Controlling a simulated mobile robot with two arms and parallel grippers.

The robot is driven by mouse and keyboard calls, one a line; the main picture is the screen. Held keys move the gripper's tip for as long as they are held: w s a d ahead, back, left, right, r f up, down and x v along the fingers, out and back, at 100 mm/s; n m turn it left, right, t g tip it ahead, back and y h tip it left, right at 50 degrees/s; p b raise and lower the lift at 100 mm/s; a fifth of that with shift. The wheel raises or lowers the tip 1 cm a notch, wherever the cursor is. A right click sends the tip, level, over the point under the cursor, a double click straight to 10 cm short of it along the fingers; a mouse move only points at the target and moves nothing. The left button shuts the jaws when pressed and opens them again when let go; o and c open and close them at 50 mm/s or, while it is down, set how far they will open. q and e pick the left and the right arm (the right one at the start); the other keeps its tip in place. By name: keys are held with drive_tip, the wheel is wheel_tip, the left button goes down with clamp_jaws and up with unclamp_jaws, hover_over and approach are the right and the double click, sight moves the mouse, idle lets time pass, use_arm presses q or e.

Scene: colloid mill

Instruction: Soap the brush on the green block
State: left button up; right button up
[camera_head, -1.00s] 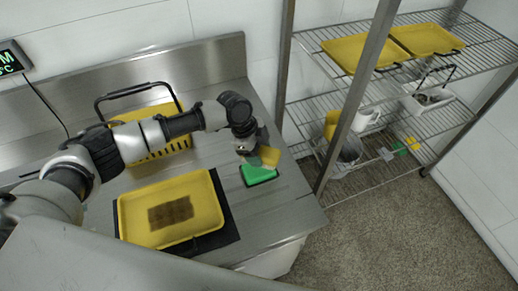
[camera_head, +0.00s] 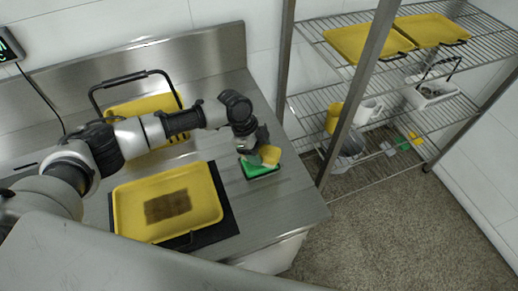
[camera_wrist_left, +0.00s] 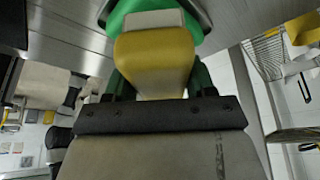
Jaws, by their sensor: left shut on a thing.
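A green block (camera_head: 258,172) in a dark holder lies on the steel counter, right of the yellow tray. My left gripper (camera_head: 256,152) is just above it, shut on a brush with a yellow body (camera_head: 271,155). In the left wrist view the yellow brush (camera_wrist_left: 154,58) sits between my fingers, with a pale strip at its far end over the green block (camera_wrist_left: 122,10). I cannot tell for sure whether the brush touches the block. My right gripper is not in view.
A yellow tray (camera_head: 129,214) with a brown patch lies on a black mat on the counter. A yellow basket (camera_head: 118,107) with a black handle stands behind my arm. A wire shelf (camera_head: 440,106) with yellow trays and cups stands at right.

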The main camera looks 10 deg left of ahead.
sight(265, 150)
use_arm(q)
drive_tip(key=shift+f+b, duration=0.35)
drive_tip(key=shift+f, duration=0.15)
idle(0.4)
drive_tip(key=shift+s, duration=0.1)
idle(0.8)
wheel_tip(265, 150, up, 7)
drive_tip(key=p, duration=0.6)
idle(0.4)
idle(0.6)
